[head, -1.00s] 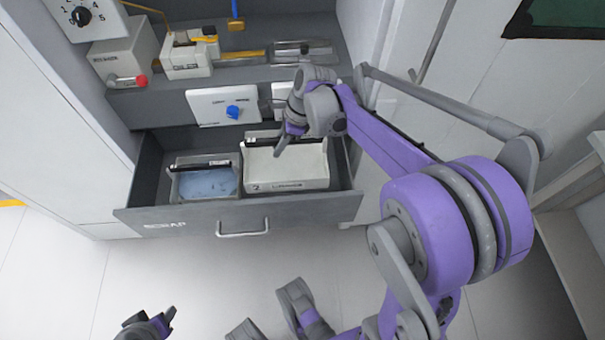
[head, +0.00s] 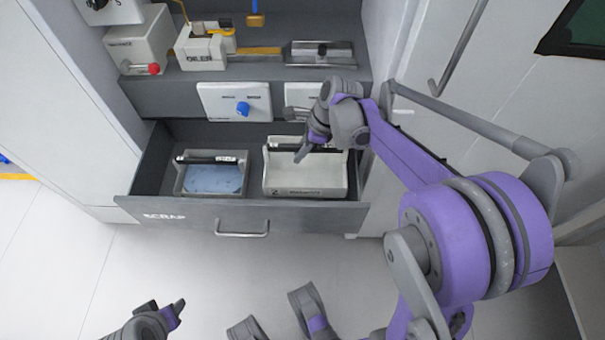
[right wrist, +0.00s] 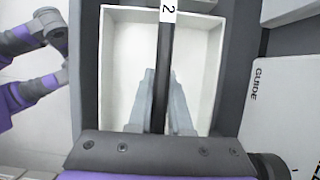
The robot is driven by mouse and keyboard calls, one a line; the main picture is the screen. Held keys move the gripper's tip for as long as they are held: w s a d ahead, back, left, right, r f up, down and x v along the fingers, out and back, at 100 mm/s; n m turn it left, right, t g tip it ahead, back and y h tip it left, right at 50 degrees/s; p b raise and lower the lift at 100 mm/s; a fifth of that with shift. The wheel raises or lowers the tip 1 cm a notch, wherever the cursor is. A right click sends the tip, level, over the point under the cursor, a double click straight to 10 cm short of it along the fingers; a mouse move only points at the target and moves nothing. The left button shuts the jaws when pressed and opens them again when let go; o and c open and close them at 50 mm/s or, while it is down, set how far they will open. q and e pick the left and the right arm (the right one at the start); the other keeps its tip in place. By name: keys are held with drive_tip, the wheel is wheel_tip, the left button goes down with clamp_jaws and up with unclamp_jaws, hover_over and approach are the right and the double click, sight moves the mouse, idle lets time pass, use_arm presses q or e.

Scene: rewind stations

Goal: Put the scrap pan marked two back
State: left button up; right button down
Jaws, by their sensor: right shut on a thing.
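The scrap pan marked two (head: 285,185) is a white open pan at the right end of the open scrap drawer (head: 190,212). It looks empty inside. In the right wrist view its black handle bar (right wrist: 166,60) carries a white "2" label. My right gripper (head: 308,150) is shut on that handle; in the right wrist view its fingers (right wrist: 160,100) lie on both sides of the bar. I cannot tell whether the pan touches the drawer floor. My left gripper (head: 165,315) is at the bottom edge, away from the drawer, its jaws unclear.
Another pan (head: 213,176) with blue contents and a black handle sits at the left in the drawer. A panel with a blue knob (head: 242,108) stands behind it. The shelf (head: 260,72) above holds boxes and metal parts. A white door (head: 455,90) is at the right.

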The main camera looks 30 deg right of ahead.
sight(301, 166)
wheel_tip(301, 166, down, 12)
drive_tip(key=b, duration=0.3)
drive_tip(key=w+d, duration=0.1)
drive_tip(key=w+d+f+b, duration=0.1)
drive_tip(key=w, duration=0.1)
drive_tip(key=shift+w+d, duration=0.1)
drive_tip(key=shift+w, duration=0.2)
use_arm(q)
drive_tip(key=f, duration=0.5)
drive_tip(key=shift+w+f, duration=0.2)
drive_tip(key=shift+w, duration=0.1)
use_arm(e)
drive_tip(key=shift+s, duration=0.1)
drive_tip(key=c, duration=0.8)
unclamp_jaws()
drive_tip(key=shift+c, duration=0.2)
drive_tip(key=shift+f, duration=0.15)
use_arm(q)
drive_tip(key=r+p, duration=0.3)
drive_tip(key=shift+s+r, duration=0.25)
drive_tip(key=shift+r, duration=0.05)
use_arm(e)
drive_tip(key=v, duration=1)
drive_tip(key=shift+s+r, duration=0.15)
drive_tip(key=shift+r, duration=0.3)
